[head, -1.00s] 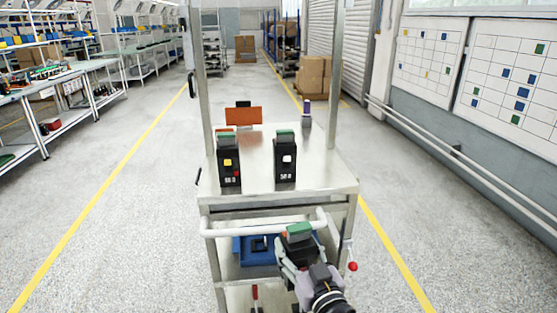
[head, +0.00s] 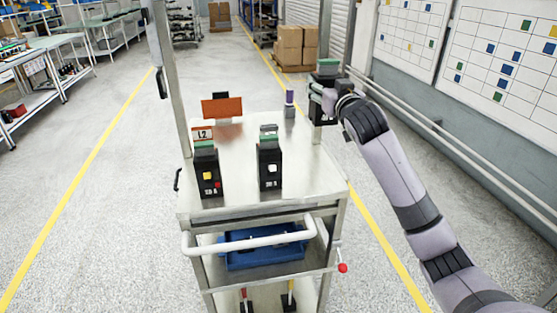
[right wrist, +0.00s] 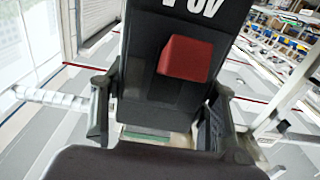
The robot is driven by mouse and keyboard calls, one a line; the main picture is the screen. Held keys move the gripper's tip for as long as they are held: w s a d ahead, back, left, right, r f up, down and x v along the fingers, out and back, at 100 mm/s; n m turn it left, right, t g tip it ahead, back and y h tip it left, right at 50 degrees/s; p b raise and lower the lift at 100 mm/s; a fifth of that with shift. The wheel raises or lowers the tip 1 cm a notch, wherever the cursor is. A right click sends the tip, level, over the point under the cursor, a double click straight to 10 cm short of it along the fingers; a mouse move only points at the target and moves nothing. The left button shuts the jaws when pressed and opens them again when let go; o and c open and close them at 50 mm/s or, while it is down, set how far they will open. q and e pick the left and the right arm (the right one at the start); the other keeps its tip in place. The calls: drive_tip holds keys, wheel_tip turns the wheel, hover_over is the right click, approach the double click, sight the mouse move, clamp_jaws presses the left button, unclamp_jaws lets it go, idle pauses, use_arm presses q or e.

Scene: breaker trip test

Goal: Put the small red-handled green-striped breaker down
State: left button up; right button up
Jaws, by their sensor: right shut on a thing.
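The red-handled breaker (right wrist: 165,95) is a black block with a red square handle and white lettering, seen close up in the right wrist view. A green band shows at its far end. In the head view its green top (head: 327,68) and black body show at the back right of the cart top (head: 240,160). My right gripper (head: 325,95) is shut on it, with a finger on each side. It is roughly upright; I cannot tell whether its base touches anything. My left gripper is not in view.
A yellow-handled breaker (head: 207,172) and a white-handled breaker (head: 269,165) stand on the cart top. An orange panel (head: 222,107) and a small purple-topped object (head: 290,101) are behind them. A blue bin (head: 262,250) sits on the shelf below. The cart top's front right is clear.

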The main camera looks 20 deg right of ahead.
wheel_tip(320, 180, down, 19)
drive_tip(key=p, duration=0.1)
idle(0.3)
drive_tip(key=shift+f, duration=0.1)
drive_tip(key=o, duration=1.7)
drive_tip(key=shift+f, duration=0.1)
drive_tip(key=shift+c, duration=0.2)
drive_tip(key=shift+s, duration=0.25)
drive_tip(key=b+v, duration=0.1)
drive_tip(key=v, duration=1)
drive_tip(key=shift+s+b, duration=0.35)
